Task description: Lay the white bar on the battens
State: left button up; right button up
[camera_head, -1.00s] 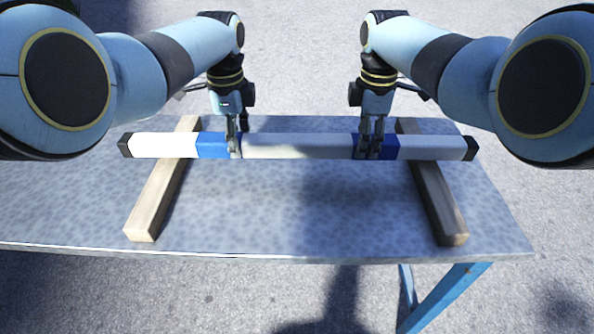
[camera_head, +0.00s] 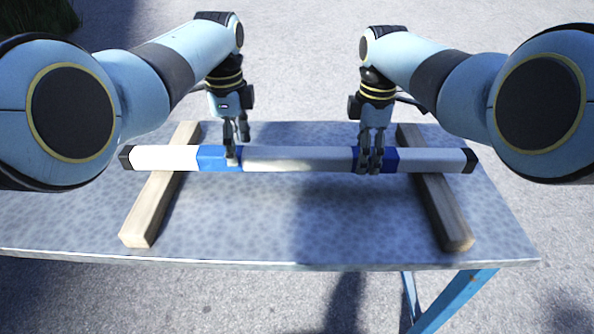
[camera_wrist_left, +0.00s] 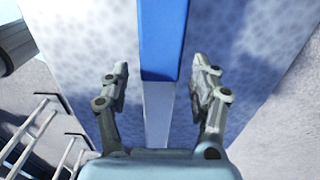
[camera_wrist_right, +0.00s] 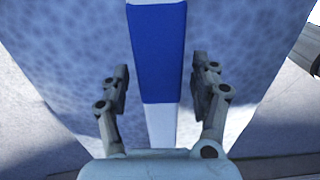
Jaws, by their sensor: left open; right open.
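The white bar (camera_head: 300,158) has two blue bands and black end caps. It lies crosswise over the left batten (camera_head: 152,210) and the right batten (camera_head: 447,215), seemingly resting on both. My left gripper (camera_head: 236,148) is open at the left blue band; in the left wrist view the bar (camera_wrist_left: 163,40) passes between its fingers with gaps on both sides. My right gripper (camera_head: 370,164) is open at the right blue band; in the right wrist view the bar (camera_wrist_right: 157,55) runs between its spread fingers. The bar hides the battens where it crosses them.
The battens lie on a mottled grey-blue table (camera_head: 300,220) with blue legs (camera_head: 455,298). The table top between the battens is clear apart from shadows. Paved ground surrounds the table.

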jog(key=shift+r, duration=0.2)
pick_arm(q)
notch_tip(320, 180, up, 10)
pick_arm(e)
notch_tip(320, 180, up, 12)
jog(key=shift+f, duration=0.2)
pick_arm(q)
jog(key=shift+f, duration=0.15)
dwell(0.3)
